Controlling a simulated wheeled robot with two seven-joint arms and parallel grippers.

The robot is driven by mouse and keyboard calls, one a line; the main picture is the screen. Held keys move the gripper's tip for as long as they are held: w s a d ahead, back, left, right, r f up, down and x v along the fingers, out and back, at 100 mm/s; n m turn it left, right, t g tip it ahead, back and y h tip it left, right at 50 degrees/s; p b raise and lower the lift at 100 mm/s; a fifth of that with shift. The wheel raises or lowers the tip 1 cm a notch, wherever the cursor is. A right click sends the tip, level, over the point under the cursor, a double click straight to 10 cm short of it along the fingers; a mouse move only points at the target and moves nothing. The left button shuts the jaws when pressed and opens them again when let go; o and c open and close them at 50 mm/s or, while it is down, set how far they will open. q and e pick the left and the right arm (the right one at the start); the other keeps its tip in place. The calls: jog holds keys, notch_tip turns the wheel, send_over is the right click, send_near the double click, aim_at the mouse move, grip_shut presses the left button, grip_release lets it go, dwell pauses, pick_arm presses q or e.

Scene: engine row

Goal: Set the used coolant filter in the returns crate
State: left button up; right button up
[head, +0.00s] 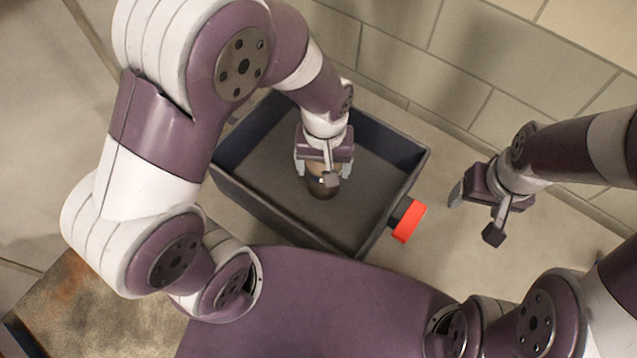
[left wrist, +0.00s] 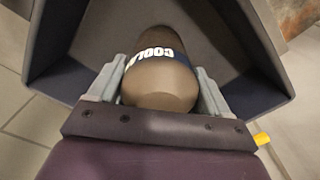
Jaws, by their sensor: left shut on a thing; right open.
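The used coolant filter (left wrist: 160,85) is a brown cylinder with a rounded end and a dark blue band with white letters, partly reading "COOL". My left gripper (left wrist: 158,88) is shut on it, one finger on each side. In the head view the filter (head: 322,190) shows below my left gripper (head: 323,172), inside the outline of the dark returns crate (head: 245,196). I cannot tell whether the filter touches the crate floor. The crate is otherwise empty where it shows. My right gripper (head: 474,197) is open and empty, to the right of the crate.
A red-orange piece (head: 409,221) sticks out from the crate's right side. A tiled wall (head: 480,50) stands behind the crate. A worn brown surface (head: 90,310) lies at the lower left. The floor right of the crate looks clear.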

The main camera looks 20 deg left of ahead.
pick_arm(q)
notch_tip(320, 180, down, 9)
jog(key=shift+d+f+p, duration=0.1)
jog(key=shift+d+p, duration=0.05)
jog(key=shift+p, duration=0.45)
jog(key=shift+d+f, duration=0.1)
jog(key=shift+f, duration=0.1)
jog(key=o, duration=1.4)
jog(key=shift+c, duration=0.2)
jog(key=shift+r, duration=0.4)
notch_tip(320, 180, up, 11)
jog(key=shift+r+b, duration=0.1)
jog(key=shift+b, duration=0.75)
jog(key=s+a+r+m+t, duration=0.1)
jog(key=s+a+r+m, duration=0.1)
jog(key=a, duration=0.6)
jog(key=shift+s+a+r, duration=0.2)
jog(key=shift+s+a, duration=0.15)
